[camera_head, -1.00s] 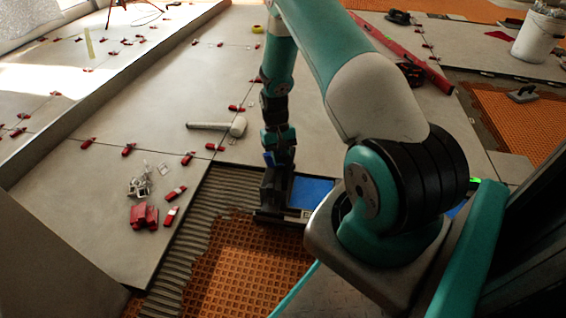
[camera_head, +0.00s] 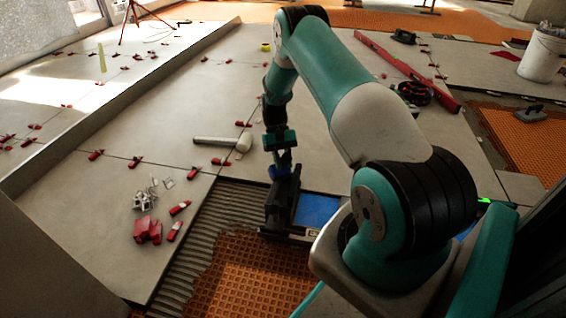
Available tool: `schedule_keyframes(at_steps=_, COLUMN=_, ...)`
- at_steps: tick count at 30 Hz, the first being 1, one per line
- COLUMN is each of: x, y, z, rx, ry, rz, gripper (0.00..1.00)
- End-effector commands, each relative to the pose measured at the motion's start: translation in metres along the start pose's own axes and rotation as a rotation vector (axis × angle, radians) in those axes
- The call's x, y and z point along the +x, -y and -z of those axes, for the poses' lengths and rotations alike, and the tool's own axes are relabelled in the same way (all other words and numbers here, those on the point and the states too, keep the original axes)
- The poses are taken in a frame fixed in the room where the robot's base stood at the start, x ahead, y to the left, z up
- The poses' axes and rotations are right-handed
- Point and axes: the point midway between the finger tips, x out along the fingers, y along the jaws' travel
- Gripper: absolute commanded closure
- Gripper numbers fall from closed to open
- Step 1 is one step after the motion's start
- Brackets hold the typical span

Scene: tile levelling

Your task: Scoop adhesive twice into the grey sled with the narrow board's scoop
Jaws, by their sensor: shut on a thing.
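My gripper (camera_head: 279,173) points down at the near edge of the laid tiles, small and partly dark in the picture. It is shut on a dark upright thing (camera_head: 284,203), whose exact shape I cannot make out. That thing stands at or just over a low dark frame (camera_head: 285,235) beside a flat blue panel (camera_head: 318,210). Ridged grey adhesive (camera_head: 222,207) lies just left of it. I cannot tell the grey sled, the narrow board or its scoop apart here; my arm hides part of that area.
Orange waffle matting (camera_head: 250,280) lies bare in front. A white mallet (camera_head: 240,142), red clips (camera_head: 148,230) and small metal pieces (camera_head: 145,199) lie on the grey tiles. A long red level (camera_head: 405,68) and a white bucket (camera_head: 541,58) are at the back right.

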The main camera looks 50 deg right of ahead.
Motion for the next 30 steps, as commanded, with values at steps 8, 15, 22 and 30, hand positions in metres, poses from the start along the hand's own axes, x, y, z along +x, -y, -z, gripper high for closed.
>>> schedule_keyframes(at_steps=8, x=0.0, y=0.0, z=0.0, rx=0.0, ry=-0.001, rz=0.0, gripper=1.0)
schedule_keyframes(at_steps=15, x=-0.01, y=0.0, z=-0.008, rx=-0.001, ry=-0.074, rz=0.0, gripper=1.0)
schedule_keyframes(at_steps=22, x=-0.019, y=0.0, z=-0.015, rx=0.0, ry=-0.197, rz=0.0, gripper=1.0)
schedule_keyframes(at_steps=30, x=-0.031, y=0.0, z=-0.024, rx=0.0, ry=-0.365, rz=-0.001, gripper=1.0)
